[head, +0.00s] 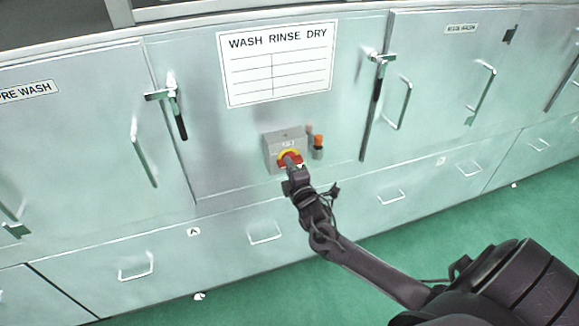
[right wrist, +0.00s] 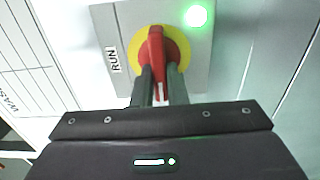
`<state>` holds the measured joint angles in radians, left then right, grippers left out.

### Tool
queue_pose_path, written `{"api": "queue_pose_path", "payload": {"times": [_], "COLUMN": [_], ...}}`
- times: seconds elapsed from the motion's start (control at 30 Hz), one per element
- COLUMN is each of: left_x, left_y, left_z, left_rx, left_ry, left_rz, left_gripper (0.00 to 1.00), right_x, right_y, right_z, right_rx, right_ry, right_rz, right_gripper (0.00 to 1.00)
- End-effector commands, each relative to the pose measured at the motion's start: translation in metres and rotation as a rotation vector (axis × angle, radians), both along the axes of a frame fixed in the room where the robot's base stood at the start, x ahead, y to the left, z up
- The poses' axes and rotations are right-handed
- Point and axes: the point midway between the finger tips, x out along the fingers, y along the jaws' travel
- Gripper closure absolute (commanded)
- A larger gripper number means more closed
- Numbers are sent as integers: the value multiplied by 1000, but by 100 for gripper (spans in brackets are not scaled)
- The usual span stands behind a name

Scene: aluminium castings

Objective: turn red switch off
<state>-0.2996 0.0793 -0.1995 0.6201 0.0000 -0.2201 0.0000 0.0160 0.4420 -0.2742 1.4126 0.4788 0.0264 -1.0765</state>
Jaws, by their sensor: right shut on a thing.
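The red switch (right wrist: 156,48) is a red rotary handle on a yellow disc (right wrist: 178,52), mounted on a grey box. In the right wrist view the handle stands roughly in line with the gripper, with a RUN label to its left. In the head view the red switch (head: 284,158) sits on the grey box (head: 270,150) below the white sign, partly covered by my gripper. My right gripper (right wrist: 160,88) is shut on the red handle, one finger on each side; it also shows in the head view (head: 291,168). My left gripper is not in view.
A lit green lamp (right wrist: 197,15) is at the box's upper right. An orange-topped fitting (head: 318,142) stands beside the box. A WASH RINSE DRY sign (head: 278,62) hangs above. Door handles (head: 178,105) project on both sides. Green floor (head: 400,250) lies below.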

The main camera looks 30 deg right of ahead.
Motion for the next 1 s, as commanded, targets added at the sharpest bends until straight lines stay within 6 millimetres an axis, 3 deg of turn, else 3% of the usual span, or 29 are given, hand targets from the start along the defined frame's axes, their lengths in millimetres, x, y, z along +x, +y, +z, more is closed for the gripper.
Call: {"api": "queue_pose_path", "payload": {"times": [0.43, 0.47, 0.6, 1.0], "left_x": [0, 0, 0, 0], "left_y": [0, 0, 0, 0], "left_z": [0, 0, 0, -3], "left_rx": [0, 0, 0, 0], "left_ry": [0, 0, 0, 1], "left_rz": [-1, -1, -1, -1], "left_gripper": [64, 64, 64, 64], "right_x": [0, 0, 0, -9], "right_y": [0, 1, 0, 3], "right_z": [-2, -2, -1, -2], "right_rx": [-10, -10, -9, -9], "right_ry": [5, 5, 4, 3], "right_rz": [1, 1, 1, 1], "right_gripper": [100, 83, 65, 65]}}
